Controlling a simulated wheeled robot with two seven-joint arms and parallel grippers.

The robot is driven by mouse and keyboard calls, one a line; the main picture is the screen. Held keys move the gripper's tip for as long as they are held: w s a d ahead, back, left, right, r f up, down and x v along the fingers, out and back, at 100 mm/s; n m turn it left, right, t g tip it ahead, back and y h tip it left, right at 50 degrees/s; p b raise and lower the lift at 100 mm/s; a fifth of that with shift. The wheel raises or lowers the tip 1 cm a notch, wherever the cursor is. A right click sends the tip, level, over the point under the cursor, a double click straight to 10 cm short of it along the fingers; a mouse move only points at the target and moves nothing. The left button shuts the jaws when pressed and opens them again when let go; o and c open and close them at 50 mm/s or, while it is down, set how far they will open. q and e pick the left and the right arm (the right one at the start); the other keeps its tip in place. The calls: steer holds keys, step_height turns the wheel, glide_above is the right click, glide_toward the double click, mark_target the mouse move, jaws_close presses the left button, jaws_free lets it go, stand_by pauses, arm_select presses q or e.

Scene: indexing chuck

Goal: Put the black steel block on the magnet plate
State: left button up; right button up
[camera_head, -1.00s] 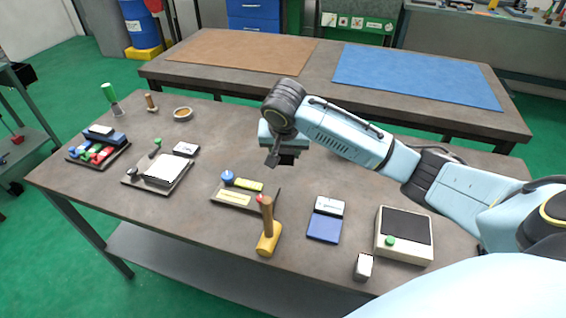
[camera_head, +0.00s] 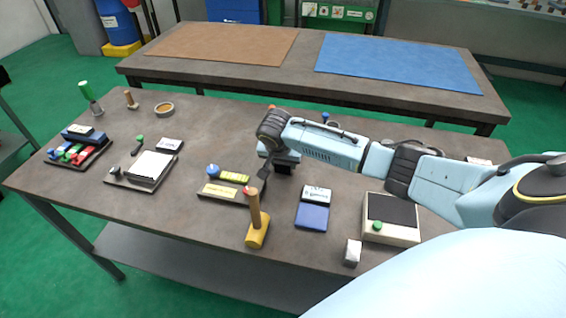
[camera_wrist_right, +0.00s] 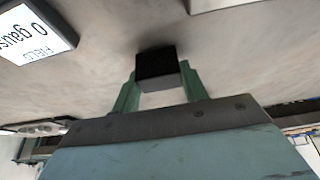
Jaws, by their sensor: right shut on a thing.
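My right gripper (camera_head: 281,163) is over the middle of the near table, between the yellow-labelled tray and the blue plate. In the right wrist view its green fingers are shut on the black steel block (camera_wrist_right: 158,68). The block also shows as a small dark shape under the gripper in the head view (camera_head: 284,170). A blue plate (camera_head: 312,217) with a white display (camera_head: 316,193) lies right and nearer; it seems to be the magnet plate. The display (camera_wrist_right: 32,36) reads 0 gauss in the wrist view. My left gripper is not in view.
A wooden-handled mallet (camera_head: 256,225) stands left of the blue plate. A beige box with a green button (camera_head: 390,232) and a small metal block (camera_head: 352,252) are right of it. A tray with a yellow label (camera_head: 220,193) and a white-topped fixture (camera_head: 150,167) are further left.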

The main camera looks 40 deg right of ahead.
steer(key=shift+f, duration=0.1)
steer(key=o, duration=1)
steer(key=shift+c, duration=0.2)
steer(key=o, duration=0.3)
steer(key=shift+o, duration=0.2)
